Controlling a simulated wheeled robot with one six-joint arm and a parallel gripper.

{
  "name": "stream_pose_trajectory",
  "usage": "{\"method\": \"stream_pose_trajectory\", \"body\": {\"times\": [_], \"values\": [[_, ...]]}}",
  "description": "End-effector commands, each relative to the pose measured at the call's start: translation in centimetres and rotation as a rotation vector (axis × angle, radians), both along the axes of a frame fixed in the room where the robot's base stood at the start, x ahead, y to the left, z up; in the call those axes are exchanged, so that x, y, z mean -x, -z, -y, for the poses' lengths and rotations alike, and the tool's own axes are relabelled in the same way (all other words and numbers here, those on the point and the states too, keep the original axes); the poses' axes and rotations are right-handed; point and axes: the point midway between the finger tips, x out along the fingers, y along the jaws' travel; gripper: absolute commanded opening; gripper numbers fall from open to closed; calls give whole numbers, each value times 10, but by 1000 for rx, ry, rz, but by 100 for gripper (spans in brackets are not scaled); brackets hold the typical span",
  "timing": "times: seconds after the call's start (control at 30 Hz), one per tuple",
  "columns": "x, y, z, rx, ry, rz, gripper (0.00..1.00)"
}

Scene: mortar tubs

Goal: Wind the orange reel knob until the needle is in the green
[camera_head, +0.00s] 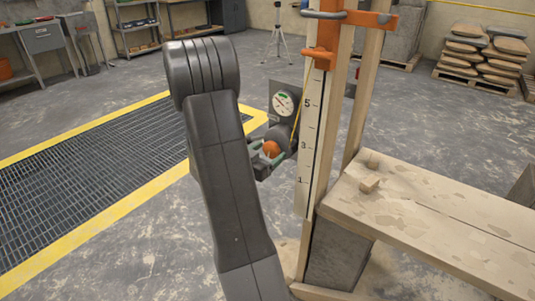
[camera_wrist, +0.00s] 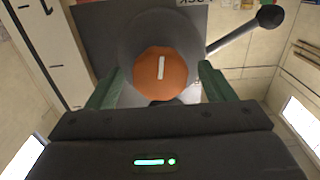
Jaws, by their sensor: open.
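The orange reel knob (camera_head: 271,149) is on a dark grey reel (camera_head: 279,134) beside the upright scale board. In the wrist view the knob (camera_wrist: 160,80) faces me, with a white mark running nearly upright. My gripper (camera_wrist: 158,88) is open, its green fingers on the left and right of the knob with a gap on each side. My gripper (camera_head: 266,157) also shows at the knob in the head view, partly hidden by my arm. The round gauge (camera_head: 284,103) sits above the reel. It has a green band, but its needle is too small to read.
A lever with a black ball end (camera_wrist: 268,17) reaches out to the upper right of the knob. A numbered scale board (camera_head: 311,130) and an orange clamp (camera_head: 325,45) stand just right of the reel. A plank bench (camera_head: 440,205) is at the right. Open floor lies behind.

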Motion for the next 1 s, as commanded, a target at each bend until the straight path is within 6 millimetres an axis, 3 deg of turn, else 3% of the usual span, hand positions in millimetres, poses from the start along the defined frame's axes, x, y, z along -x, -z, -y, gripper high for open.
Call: {"method": "stream_pose_trajectory", "body": {"times": [0.17,0.4,0.73,1.0], "values": [[0,0,0,0,0,0,76],[0,0,0,0,0,0,31],[0,1,0,-32,1,24,31],[0,4,0,-164,0,121,31]]}}
